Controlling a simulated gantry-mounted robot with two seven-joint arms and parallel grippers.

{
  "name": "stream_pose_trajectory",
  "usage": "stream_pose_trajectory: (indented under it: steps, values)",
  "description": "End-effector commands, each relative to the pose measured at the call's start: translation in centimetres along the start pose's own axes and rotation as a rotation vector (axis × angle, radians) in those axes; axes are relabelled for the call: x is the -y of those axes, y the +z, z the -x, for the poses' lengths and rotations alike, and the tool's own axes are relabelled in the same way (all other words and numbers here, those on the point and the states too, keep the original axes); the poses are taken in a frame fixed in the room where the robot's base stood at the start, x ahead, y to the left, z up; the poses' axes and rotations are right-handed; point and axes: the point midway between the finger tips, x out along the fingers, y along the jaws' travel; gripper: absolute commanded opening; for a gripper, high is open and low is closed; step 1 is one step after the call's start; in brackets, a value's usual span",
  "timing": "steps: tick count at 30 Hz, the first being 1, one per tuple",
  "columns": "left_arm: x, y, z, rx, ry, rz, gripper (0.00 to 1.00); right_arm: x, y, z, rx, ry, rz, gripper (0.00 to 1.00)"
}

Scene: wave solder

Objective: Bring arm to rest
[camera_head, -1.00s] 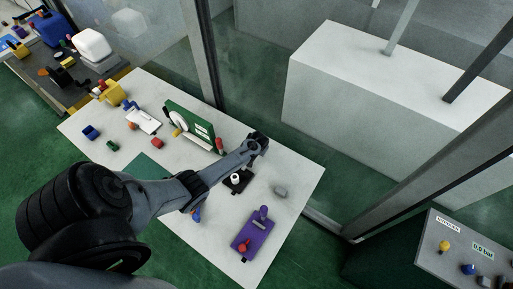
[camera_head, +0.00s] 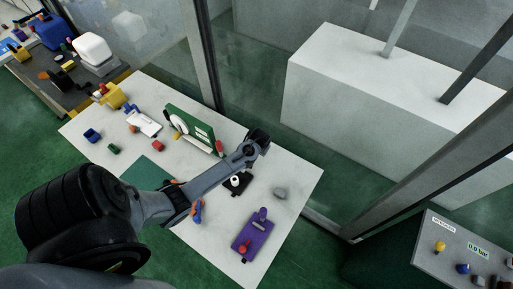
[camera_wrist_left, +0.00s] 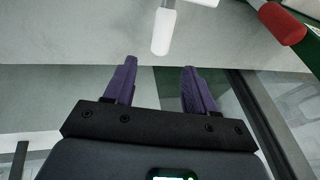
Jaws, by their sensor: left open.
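My left arm reaches in from the left over the white table (camera_head: 285,220) in the head view. Its gripper (camera_head: 260,138) is above the table's far edge, beyond the black block with a white knob (camera_head: 236,181). In the left wrist view the two purple fingers (camera_wrist_left: 160,68) stand apart with nothing between them. A white rod end (camera_wrist_left: 163,32) shows beyond the fingers, and a red-capped part (camera_wrist_left: 282,22) is at the upper right. My right gripper is in neither view.
A green board in a stand (camera_head: 190,128) is close left of the gripper. A purple fixture (camera_head: 250,236), a grey piece (camera_head: 280,193) and small coloured parts lie on the table. A glass partition post (camera_head: 203,60) rises behind. A control box (camera_head: 465,250) stands at lower right.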

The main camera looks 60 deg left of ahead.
Motion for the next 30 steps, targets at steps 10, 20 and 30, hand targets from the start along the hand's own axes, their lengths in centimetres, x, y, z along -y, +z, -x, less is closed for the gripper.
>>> stream_pose_trajectory:
  steps: [10,20,30]
  values:
    - [0.0,0.0,0.0,0.000,0.000,0.000,0.56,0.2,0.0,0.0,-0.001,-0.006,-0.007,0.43]
    - [-2.9,2.9,4.7,-0.013,0.057,-0.117,0.56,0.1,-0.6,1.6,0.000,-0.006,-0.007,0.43]
    - [-9.2,13.6,21.8,-0.042,0.262,-0.426,0.56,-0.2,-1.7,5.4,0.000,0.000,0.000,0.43]
